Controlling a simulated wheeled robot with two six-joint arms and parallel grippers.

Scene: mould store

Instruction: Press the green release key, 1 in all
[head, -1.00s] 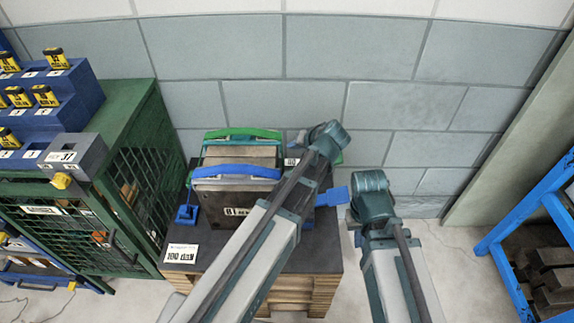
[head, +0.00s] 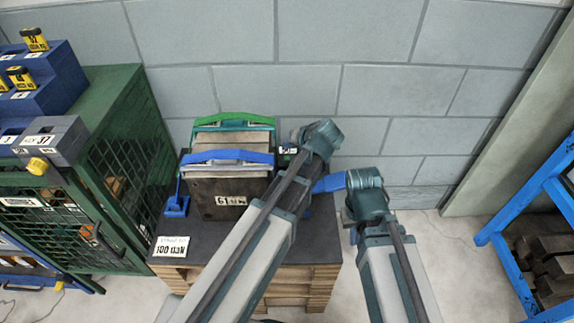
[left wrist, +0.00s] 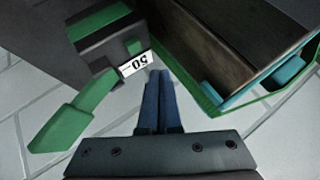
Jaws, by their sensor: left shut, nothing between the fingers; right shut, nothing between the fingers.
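In the left wrist view a green paddle-shaped key (left wrist: 72,118) sticks out from a dark block (left wrist: 105,38) with a white label reading 50. A smaller green piece (left wrist: 133,47) sits beside the label; I cannot tell which green part is the release key. My left gripper (left wrist: 158,75) is shut and empty, its tips near the label and right of the paddle, with a gap between. In the head view my left wrist (head: 320,138) hides most of that block. My right gripper (head: 364,190) is right of the stand; its fingers are hidden.
A dark mould (head: 215,198) with a blue handle (head: 228,156) and a green handle (head: 233,119) behind stands on a dark-topped pallet stand (head: 200,245). Blue paddles show left (head: 176,205) and right (head: 330,183). A green mesh cabinet (head: 125,175) is left, a blue rack (head: 560,200) right.

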